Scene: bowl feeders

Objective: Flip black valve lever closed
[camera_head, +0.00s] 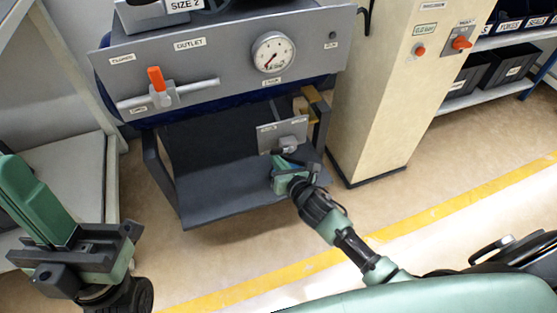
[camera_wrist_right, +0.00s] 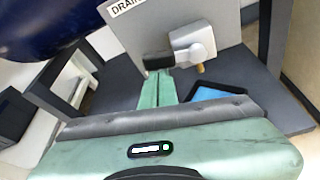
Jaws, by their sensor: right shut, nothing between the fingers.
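The black valve lever (camera_wrist_right: 158,62) sticks out to the left of a silver-grey valve body (camera_wrist_right: 193,42) on a grey plate in the right wrist view. In the head view the valve (camera_head: 288,144) sits on a small grey panel under the outlet board; its lever is mostly hidden by my gripper. My right gripper (camera_head: 282,166) is shut and empty, its green fingertips (camera_wrist_right: 158,76) right below the lever. I cannot tell if they touch it. My left gripper (camera_head: 62,235) is at the lower left of the head view, away from the panel; its finger gap is not clear.
Above is the outlet board (camera_head: 205,60) with an orange-handled valve (camera_head: 157,82) and a gauge (camera_head: 273,52). A dark tray (camera_head: 220,204) extends below the panel. A cream cabinet (camera_head: 385,95) stands close to the right. Floor is free in front, with a yellow line.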

